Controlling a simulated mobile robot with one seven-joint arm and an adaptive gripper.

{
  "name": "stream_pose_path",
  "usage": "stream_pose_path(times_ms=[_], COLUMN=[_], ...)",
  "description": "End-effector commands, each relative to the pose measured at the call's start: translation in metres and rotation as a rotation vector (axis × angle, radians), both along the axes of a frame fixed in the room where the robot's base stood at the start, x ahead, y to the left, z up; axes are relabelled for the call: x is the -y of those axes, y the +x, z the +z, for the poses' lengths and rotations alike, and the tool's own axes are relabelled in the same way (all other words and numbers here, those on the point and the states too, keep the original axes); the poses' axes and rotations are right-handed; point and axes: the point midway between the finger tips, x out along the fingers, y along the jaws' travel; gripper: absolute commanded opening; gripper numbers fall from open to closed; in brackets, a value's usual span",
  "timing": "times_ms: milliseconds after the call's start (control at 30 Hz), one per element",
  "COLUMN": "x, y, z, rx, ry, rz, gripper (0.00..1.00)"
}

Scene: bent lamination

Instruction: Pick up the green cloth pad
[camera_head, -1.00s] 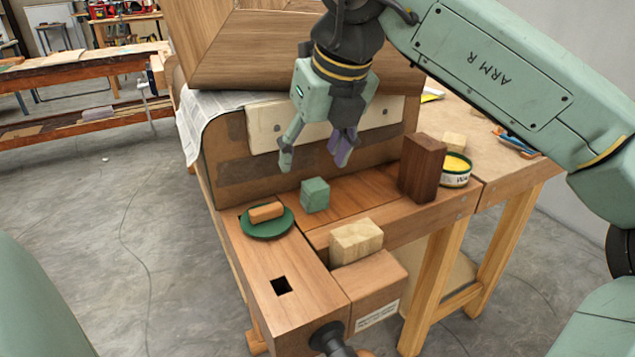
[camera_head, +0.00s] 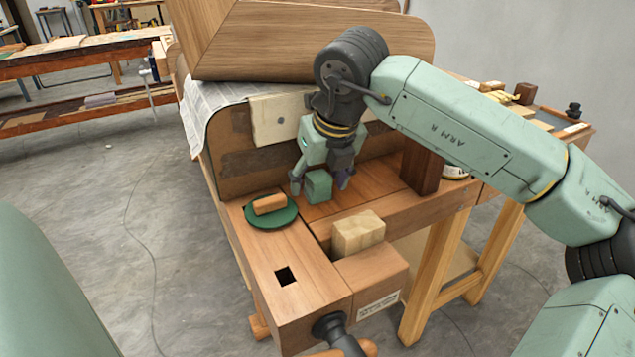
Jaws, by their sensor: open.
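The round pad is clear of the gripper.
A pale wood block (camera_head: 358,234) stands in front of the cube, and a tall dark block (camera_head: 421,169) to the right. A partly hidden tin (camera_head: 456,172) is beyond it. Behind rises a curved wooden form (camera_head: 232,138) with a wide panel (camera_head: 290,45) on top.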

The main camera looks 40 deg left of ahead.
Motion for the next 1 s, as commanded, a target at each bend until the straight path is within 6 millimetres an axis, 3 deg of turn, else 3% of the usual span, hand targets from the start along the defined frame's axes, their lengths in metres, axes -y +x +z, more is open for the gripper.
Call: stream_pose_path(times_ms=[233, 867, 1000], x=[-0.0004, -0.0003, -0.0003], y=[0.0, 0.0, 0.0], z=[-0.0013, -0.0009, -0.0009], rx=[0.0, 0.0, 0.0], ry=[0.0, 0.0, 0.0], rz=[0.0, 0.0, 0.0], gripper=[0.59, 0.17, 0.16])
